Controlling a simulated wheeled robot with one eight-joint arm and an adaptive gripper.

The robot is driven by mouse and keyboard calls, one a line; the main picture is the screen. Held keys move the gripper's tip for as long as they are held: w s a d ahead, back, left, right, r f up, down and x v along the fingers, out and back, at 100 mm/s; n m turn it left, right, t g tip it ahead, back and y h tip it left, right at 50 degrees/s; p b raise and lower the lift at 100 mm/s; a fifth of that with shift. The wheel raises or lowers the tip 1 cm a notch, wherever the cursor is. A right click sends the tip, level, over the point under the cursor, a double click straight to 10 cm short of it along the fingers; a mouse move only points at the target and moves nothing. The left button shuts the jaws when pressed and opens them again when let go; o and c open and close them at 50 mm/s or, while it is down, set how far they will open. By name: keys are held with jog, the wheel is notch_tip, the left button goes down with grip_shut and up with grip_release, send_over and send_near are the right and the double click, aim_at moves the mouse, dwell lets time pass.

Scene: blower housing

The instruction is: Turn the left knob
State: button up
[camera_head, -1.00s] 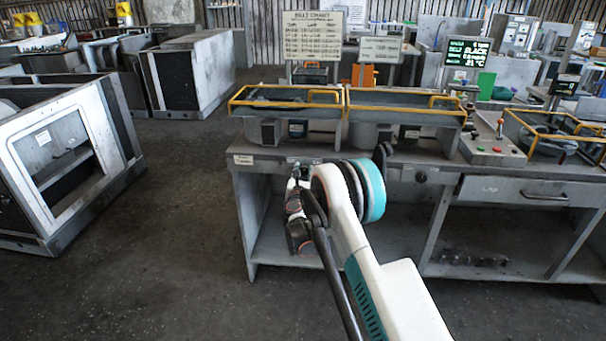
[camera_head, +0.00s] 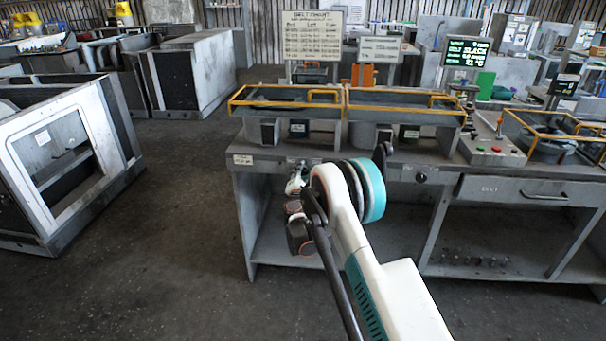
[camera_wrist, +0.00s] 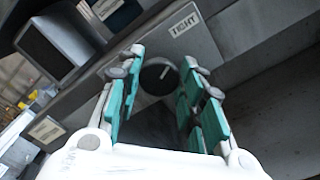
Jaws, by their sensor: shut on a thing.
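A round black knob (camera_wrist: 159,77) with a white mark line sits on the bench front in the wrist view, beside a label that seems to read "TIGHT". My gripper (camera_wrist: 163,66) has its teal-padded fingers on both sides of this knob and is shut on it. The mark line looks tilted in this view. In the head view my gripper (camera_head: 297,180) is at the left part of the bench front, and the held knob is hidden behind my arm. Another black knob (camera_head: 420,177) shows farther right on the bench front.
The grey bench (camera_head: 243,190) has yellow-railed trays (camera_head: 285,101) on top. A drawer (camera_head: 530,190) is at right, with an open shelf below. A panel with red and green buttons (camera_head: 493,151) stands above. Open floor (camera_head: 150,270) lies left of the bench.

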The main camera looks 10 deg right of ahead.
jog(key=shift+m, duration=2)
jog(key=shift+d+f, duration=0.1)
jog(key=o, duration=1.1)
jog(key=shift+c, duration=0.2)
jog(key=v, duration=1.2)
